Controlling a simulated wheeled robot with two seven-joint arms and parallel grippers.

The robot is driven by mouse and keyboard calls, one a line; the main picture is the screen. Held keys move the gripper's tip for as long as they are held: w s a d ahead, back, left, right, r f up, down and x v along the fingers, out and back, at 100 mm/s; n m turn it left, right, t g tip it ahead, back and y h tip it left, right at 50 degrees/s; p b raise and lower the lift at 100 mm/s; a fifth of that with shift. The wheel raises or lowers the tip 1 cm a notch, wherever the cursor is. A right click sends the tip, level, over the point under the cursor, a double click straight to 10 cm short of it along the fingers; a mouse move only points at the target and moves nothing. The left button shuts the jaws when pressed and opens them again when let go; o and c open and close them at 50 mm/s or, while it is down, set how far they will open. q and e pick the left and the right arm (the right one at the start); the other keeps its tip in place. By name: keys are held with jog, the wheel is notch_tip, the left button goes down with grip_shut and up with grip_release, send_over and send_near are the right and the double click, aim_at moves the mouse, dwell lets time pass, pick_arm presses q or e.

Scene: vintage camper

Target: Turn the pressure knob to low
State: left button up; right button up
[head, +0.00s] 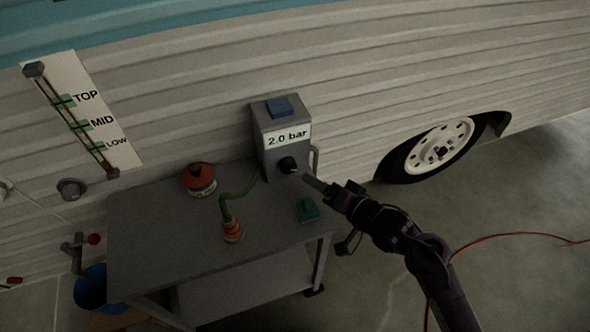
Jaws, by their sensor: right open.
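The pressure knob (287,164) is a round black knob low on the front of a grey box (267,138) at the back right of a cart. A label (288,137) above it reads "2.0 bar". My right gripper (308,178) is just right of and slightly below the knob, its fingertips pointing at it. It is open and seems to hold nothing; a small gap shows between fingertips and knob. Which setting the knob points to is too small to tell. My left gripper is not in view.
The grey cart (180,238) carries a red-topped can (199,179), an orange fitting (232,231) with a green hose, and a small green block (307,209) below my gripper. A level gauge (83,125) is on the camper wall. A wheel (440,147) and open floor lie right.

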aim_at(293, 168)
jog(key=shift+w+a+r+y, duration=0.2)
jog(key=shift+a+r+y, duration=0.1)
jog(key=shift+a+y, duration=0.2)
jog(key=x, duration=0.7)
jog(key=shift+w+a, duration=0.1)
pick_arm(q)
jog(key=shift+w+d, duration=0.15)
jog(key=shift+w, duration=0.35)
